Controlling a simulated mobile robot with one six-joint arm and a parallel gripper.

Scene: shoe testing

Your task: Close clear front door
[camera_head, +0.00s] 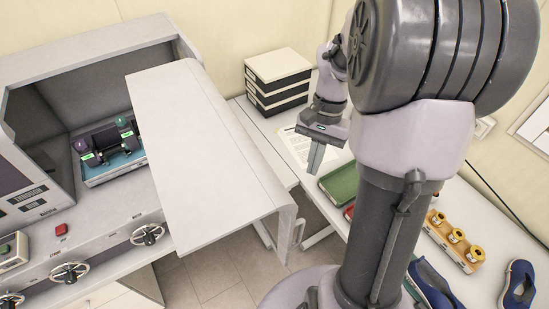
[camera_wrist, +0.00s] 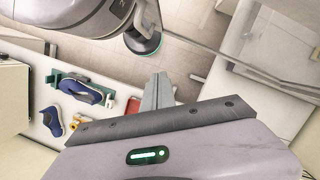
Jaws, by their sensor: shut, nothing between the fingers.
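The front door (camera_head: 195,150) of the testing machine stands swung open in the head view, as a broad pale panel that looks opaque from here. A small handle (camera_head: 299,231) shows at its lower right edge. The machine's chamber (camera_head: 45,120) is open at the left. My gripper (camera_head: 316,160) is shut and empty, pointing down to the right of the door, apart from it. In the wrist view my closed fingers (camera_wrist: 158,92) show at the centre. A pale, partly see-through panel (camera_wrist: 280,45) lies at the right there; I cannot tell surely whether it is the door.
A fixture with dark parts (camera_head: 105,148) sits in the chamber. Handwheels (camera_head: 147,234) and a red button (camera_head: 61,229) line the machine front. The right table holds stacked boxes (camera_head: 278,78), a green tray (camera_head: 340,183) and blue shoes (camera_head: 519,284). Floor (camera_head: 215,265) shows below the door.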

